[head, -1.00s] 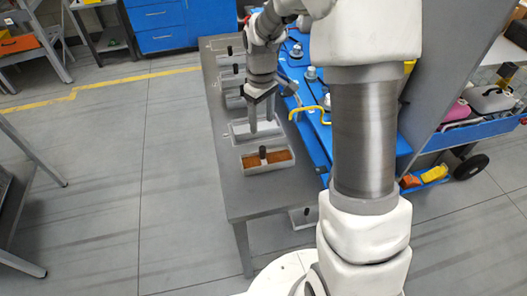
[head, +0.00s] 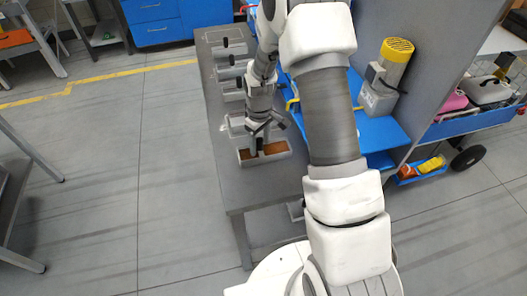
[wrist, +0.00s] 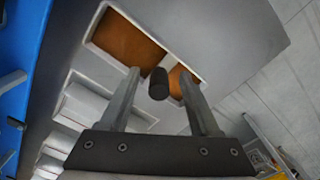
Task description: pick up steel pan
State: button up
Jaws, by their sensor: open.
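The steel pan (head: 268,160) is a pale rectangular pan with a brown inside, at the near end of the grey bench in the head view. In the wrist view its brown inside (wrist: 125,40) and its black upright handle (wrist: 158,84) show. My gripper (head: 257,145) points down over the pan. In the wrist view my gripper (wrist: 160,82) is open, with one finger to each side of the handle and nothing clamped. How far down the fingers reach along the handle is hard to tell.
Several similar pans with dark handles (head: 230,66) stand in a row farther along the grey bench (head: 236,192). A blue surface (head: 384,133) with a yellow-topped device (head: 385,78) is to the right. The floor left of the bench is clear.

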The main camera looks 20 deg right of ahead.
jog(key=shift+w+f, duration=0.1)
jog(key=shift+f, duration=1.15)
grip_shut()
